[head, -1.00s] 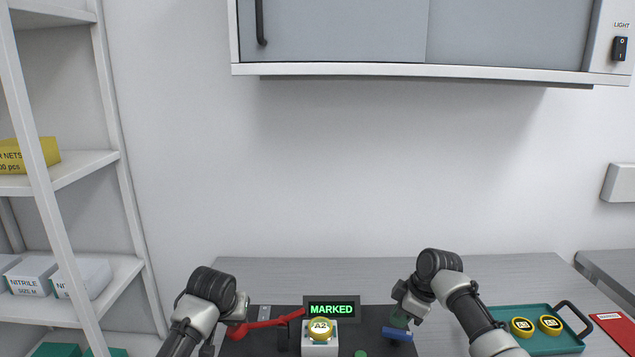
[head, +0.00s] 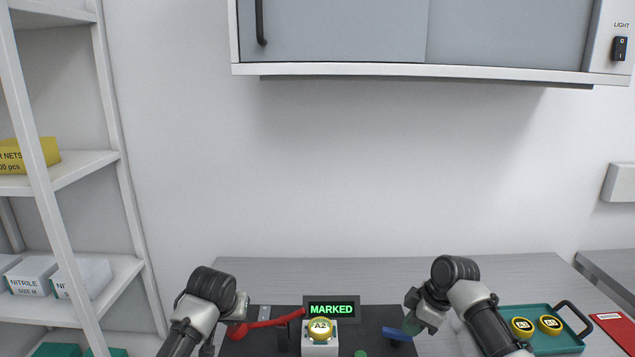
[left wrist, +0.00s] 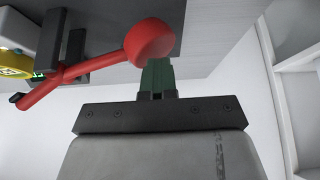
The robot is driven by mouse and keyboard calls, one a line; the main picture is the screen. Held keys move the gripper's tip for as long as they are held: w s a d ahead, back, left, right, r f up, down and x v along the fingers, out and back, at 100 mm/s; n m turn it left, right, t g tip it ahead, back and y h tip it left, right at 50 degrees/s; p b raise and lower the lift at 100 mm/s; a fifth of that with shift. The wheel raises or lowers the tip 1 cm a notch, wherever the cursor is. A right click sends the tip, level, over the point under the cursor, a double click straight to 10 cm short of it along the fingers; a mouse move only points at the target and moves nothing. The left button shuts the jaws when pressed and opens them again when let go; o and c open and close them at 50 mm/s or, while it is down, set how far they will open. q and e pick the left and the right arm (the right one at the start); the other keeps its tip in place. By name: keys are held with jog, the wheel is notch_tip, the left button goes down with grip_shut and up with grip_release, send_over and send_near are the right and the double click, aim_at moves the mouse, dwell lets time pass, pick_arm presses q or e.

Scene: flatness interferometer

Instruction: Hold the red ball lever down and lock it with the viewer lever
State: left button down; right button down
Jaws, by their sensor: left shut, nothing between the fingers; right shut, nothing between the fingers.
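The red ball lever (head: 268,322) is on the left of the dark device base. Its ball lies at the lower left, and its red arm rises slightly to the right. In the left wrist view the red ball (left wrist: 149,41) is just beyond the tips of my left gripper (left wrist: 157,68), which is shut and empty; I cannot tell whether they touch. The blue-handled lever (head: 398,334), seemingly the viewer lever, is on the right of the base. My right gripper (head: 411,322) is shut and empty beside it. A display (head: 331,309) reads MARKED. A gold A2 piece (head: 320,329) sits on a white block.
A teal tray (head: 555,345) with two gold pieces stands on the right of the table. A red card (head: 612,327) lies further right. A shelf rack (head: 125,160) stands at left. The table behind the device is clear.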

pick_arm(q)
jog(key=shift+f, duration=0.1)
pick_arm(e)
jog(key=shift+f, duration=0.15)
jog(key=shift+f, duration=2.45)
jog(key=shift+w+d, duration=0.15)
jog(key=shift+w, duration=0.05)
jog(key=shift+w+d, duration=0.1)
jog(key=shift+d, duration=0.05)
notch_tip(320, 180, up, 7)
